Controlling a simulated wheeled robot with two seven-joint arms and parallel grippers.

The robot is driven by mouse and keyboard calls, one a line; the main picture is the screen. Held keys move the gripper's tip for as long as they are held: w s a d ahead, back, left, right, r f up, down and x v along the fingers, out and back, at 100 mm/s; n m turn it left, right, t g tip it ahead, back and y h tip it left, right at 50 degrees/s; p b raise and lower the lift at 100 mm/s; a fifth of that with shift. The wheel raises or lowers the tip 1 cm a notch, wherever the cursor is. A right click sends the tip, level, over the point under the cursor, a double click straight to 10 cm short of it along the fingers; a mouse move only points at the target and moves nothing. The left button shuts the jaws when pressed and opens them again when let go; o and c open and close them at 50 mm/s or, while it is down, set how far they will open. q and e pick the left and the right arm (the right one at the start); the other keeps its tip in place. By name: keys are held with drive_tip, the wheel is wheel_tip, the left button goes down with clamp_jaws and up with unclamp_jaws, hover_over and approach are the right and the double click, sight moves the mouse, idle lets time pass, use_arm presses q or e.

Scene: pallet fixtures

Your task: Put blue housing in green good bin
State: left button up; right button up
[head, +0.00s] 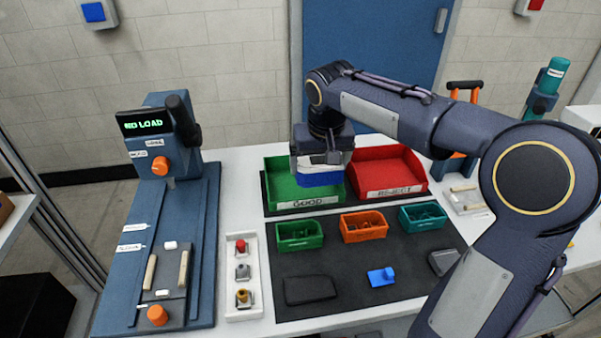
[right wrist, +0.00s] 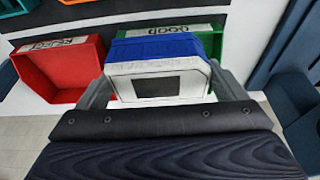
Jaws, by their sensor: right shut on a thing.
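My right gripper (head: 321,160) points down above the green good bin (head: 281,187) and is shut on the blue housing (head: 320,179). The housing hangs at the right part of the bin, near the red bin's side; its gap to the bin floor is hard to judge. In the right wrist view the housing (right wrist: 158,48), blue with a white part and a dark grey panel, sits between the fingers (right wrist: 160,88). The good bin (right wrist: 212,43) shows behind it, partly hidden, with its label upside down. My left gripper is not in view.
A red reject bin (head: 402,178) stands right of the good bin. Small green (head: 299,237), orange (head: 363,227) and teal (head: 423,216) bins stand in front. A blue piece (head: 381,277) lies on the dark mat. A test station (head: 165,250) stands left.

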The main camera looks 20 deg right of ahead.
drive_tip(key=w+f, duration=0.2)
drive_tip(key=w, duration=0.1)
drive_tip(key=w+f+p, duration=0.1)
drive_tip(key=w+f, duration=0.2)
drive_tip(key=w, duration=0.1)
drive_tip(key=w+d+f+p, duration=0.1)
drive_tip(key=w+f, duration=0.1)
drive_tip(key=w, duration=0.1)
drive_tip(key=shift+w+f, duration=0.25)
drive_tip(key=shift+f, duration=0.15)
drive_tip(key=shift+w+d+f, duration=0.1)
drive_tip(key=shift+w+f, duration=0.15)
drive_tip(key=shift+f, duration=0.2)
drive_tip(key=x, duration=0.3)
drive_tip(key=shift+s+f, duration=0.1)
drive_tip(key=shift+s, duration=0.2)
drive_tip(key=shift+f, duration=0.2)
drive_tip(key=o, duration=0.8)
drive_tip(key=shift+c, duration=0.2)
